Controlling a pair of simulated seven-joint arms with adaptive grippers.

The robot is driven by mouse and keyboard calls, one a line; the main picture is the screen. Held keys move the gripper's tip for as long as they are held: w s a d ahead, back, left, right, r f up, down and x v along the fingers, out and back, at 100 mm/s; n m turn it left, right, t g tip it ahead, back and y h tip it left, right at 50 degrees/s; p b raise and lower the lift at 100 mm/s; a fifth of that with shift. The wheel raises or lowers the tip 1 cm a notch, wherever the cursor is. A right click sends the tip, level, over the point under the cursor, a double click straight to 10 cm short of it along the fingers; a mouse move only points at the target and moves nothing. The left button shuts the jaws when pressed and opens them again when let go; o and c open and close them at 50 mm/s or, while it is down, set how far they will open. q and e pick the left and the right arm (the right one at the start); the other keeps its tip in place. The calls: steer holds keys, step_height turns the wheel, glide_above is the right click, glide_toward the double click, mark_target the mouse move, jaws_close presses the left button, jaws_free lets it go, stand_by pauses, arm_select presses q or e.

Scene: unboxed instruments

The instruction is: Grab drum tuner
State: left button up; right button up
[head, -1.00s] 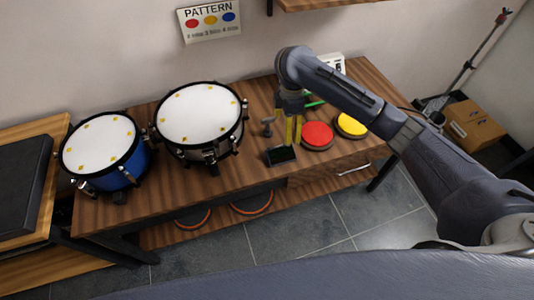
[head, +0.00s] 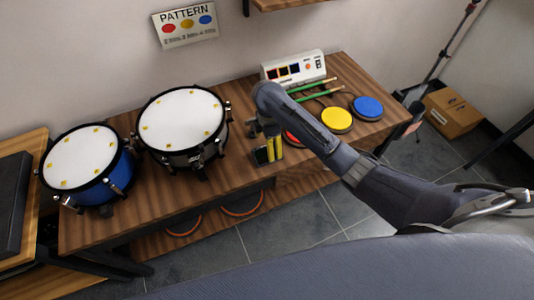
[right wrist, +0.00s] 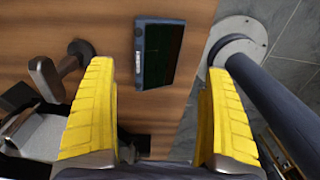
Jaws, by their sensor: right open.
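A flat dark device with a screen (right wrist: 160,55) lies on the wooden table. It also shows in the head view (head: 261,156), partly covered by my right gripper (head: 273,149). A small dark metal key-like tool (right wrist: 58,72) stands left of it, also visible in the head view (head: 252,128). The device looks like the drum tuner, but I cannot be certain. My right gripper (right wrist: 160,72) is open and empty, its yellow fingers pointing down above the table. In the right wrist view the device shows between the fingertips, apart from both. My left gripper is out of view.
A white drum (head: 182,120) and a blue drum (head: 82,158) stand on the left. Red (head: 289,138), yellow (head: 336,120) and blue (head: 367,107) pads, green sticks (head: 320,91) and a white console (head: 293,69) are on the right. Bare tabletop (head: 232,176) lies in front.

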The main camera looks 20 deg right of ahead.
steer(key=shift+w+f, duration=0.15)
steer(key=shift+f, duration=3.25)
steer(key=c, duration=1.4)
steer(key=shift+o, duration=0.2)
